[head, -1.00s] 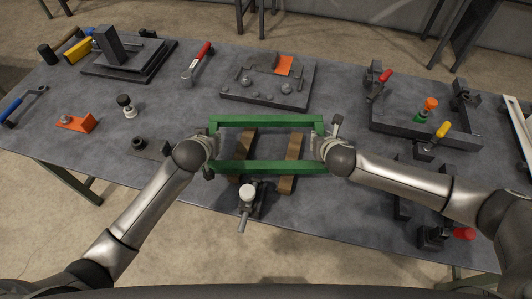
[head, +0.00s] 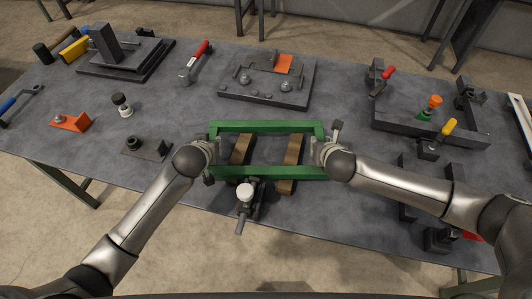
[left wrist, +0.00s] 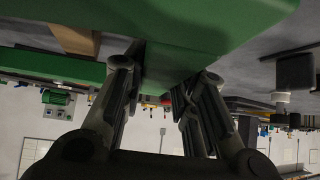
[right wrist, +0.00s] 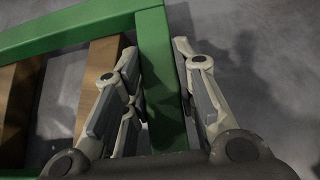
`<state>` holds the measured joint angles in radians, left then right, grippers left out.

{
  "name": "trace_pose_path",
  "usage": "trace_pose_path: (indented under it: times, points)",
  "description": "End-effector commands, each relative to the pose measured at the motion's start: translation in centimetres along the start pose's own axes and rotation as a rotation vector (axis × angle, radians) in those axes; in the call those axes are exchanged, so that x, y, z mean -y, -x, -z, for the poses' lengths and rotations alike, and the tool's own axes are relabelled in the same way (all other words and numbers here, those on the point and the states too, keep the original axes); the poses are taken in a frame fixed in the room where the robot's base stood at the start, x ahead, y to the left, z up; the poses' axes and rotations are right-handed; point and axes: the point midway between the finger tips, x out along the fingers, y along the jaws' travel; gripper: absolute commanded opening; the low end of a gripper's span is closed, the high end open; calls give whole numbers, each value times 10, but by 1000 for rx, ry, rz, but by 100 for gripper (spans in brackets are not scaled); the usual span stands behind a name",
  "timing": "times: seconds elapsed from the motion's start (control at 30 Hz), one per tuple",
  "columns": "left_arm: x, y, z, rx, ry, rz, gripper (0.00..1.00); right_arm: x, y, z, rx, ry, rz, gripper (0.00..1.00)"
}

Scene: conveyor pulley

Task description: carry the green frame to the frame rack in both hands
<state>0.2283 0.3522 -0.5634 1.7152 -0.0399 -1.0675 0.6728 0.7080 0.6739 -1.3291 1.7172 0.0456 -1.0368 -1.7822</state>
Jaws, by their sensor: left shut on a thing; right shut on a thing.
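The green frame (head: 265,127) is an open rectangle, held roughly level over the near middle of the table. My left gripper (head: 213,152) is shut on its left end bar. My right gripper (head: 321,151) is shut on its right end bar. In the right wrist view the green bar (right wrist: 160,70) runs between the fingers. In the left wrist view the frame (left wrist: 205,25) fills the top and the fingers reach up to it. Two wooden blocks (head: 290,151) lie below the frame; any gap between them is hard to judge. I cannot identify the frame rack.
A clamp with a white knob (head: 245,192) stands at the near edge in front of the frame. A dark fixture plate (head: 268,97) lies behind it. A white-edged object (head: 520,115) shows at far right.

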Motion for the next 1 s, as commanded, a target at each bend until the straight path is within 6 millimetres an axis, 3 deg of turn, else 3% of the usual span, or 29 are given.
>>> trace_pose_path:
  times: [0.13,0.17,0.3,0.73,1.0]
  points:
    - [1,-4,-1,-9,0,0,0,0,-4,1,8,-1,1,0]
    - [1,-4,-4,0,0,3,29,1,-4,4,1,-1,3,29]
    - [1,-4,-4,1,0,2,47,1,-4,4,0,0,2,47]
    - [0,1,-4,0,0,-1,48,0,-4,4,0,0,0,48]
    - [0,36,-4,-1,0,-1,48,0,-4,4,0,0,0,48]
